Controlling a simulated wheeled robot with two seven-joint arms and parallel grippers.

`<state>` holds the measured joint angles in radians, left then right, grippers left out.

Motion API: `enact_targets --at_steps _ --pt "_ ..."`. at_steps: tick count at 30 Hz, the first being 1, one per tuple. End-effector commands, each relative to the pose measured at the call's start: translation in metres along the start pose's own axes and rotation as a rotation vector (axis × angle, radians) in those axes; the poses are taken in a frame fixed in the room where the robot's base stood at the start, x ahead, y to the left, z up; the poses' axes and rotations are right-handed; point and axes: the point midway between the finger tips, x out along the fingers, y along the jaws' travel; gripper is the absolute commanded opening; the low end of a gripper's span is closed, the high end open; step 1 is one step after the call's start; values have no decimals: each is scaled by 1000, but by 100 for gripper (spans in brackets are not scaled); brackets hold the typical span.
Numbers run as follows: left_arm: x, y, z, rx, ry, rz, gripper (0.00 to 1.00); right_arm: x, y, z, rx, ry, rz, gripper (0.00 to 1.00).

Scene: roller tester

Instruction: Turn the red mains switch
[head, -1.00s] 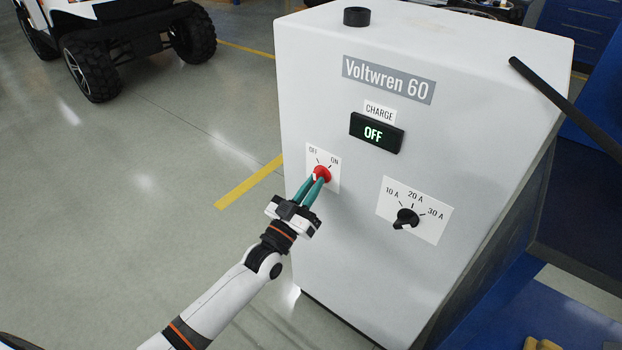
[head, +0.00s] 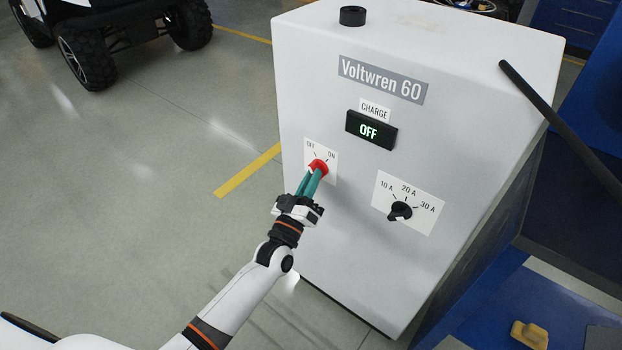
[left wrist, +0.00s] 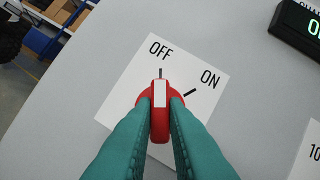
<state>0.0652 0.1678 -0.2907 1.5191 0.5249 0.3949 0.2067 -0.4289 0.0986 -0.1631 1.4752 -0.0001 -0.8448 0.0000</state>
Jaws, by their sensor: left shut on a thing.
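The red mains switch (head: 318,168) sits on a white OFF/ON plate on the front of the grey Voltwren 60 cabinet (head: 310,235). In the left wrist view the red switch (left wrist: 160,108) has a white marker strip pointing straight up the picture, at the tick by OFF. The ON tick lies to its right. My left gripper (head: 312,180) is shut on the switch; its two teal fingers (left wrist: 160,130) press on either side of the red grip. The charge display (head: 371,130) reads OFF in green. My right gripper is not in view.
A black current knob (head: 400,210) with 10 A, 20 A and 30 A marks sits to the right of the switch. A black bar (head: 550,110) slants past the cabinet's right side. Open floor (head: 150,270) lies to the left.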

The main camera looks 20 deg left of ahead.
Motion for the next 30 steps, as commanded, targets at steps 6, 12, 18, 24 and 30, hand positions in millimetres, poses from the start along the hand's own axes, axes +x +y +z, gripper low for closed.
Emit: enact_targets --at_steps 6,12,18,24,30 --pt "0 0 0 -4 1 1 0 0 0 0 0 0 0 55" --pt "0 0 0 -3 0 1 35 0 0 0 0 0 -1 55" --pt "0 0 0 -2 0 0 35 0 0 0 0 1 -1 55" --pt "-19 1 -1 -1 4 2 35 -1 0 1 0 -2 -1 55" --pt "-62 1 -1 -1 4 2 35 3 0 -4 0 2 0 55"
